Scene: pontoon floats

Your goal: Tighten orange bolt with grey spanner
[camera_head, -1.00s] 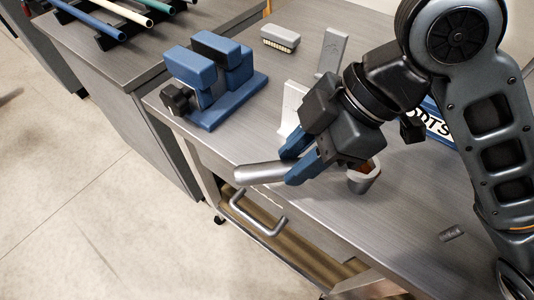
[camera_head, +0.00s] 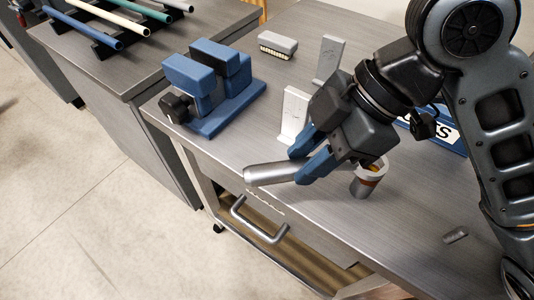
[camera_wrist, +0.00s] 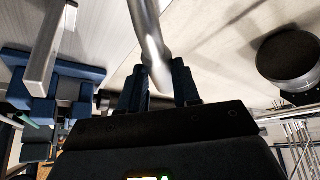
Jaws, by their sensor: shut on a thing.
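My gripper (camera_head: 312,156) has blue fingers shut on a grey metal handle, the grey spanner (camera_head: 272,174), above the bench top. The handle sticks out to the left of the fingers. In the wrist view the spanner (camera_wrist: 150,40) runs up from between the fingers (camera_wrist: 160,88). Just right of the gripper stands a grey, cup-like upright piece with a brown band (camera_head: 366,186). Orange, perhaps the orange bolt (camera_head: 380,165), shows at its top. My gripper hides the part between, so I cannot tell whether the spanner's head is around the bolt.
A blue vice-like block (camera_head: 222,100) stands at the left of the bench. Two pale upright stands (camera_head: 293,114) and a brush (camera_head: 278,44) are behind the gripper. A small grey cylinder (camera_head: 455,235) lies at right. The drawer handle (camera_head: 258,222) juts out in front.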

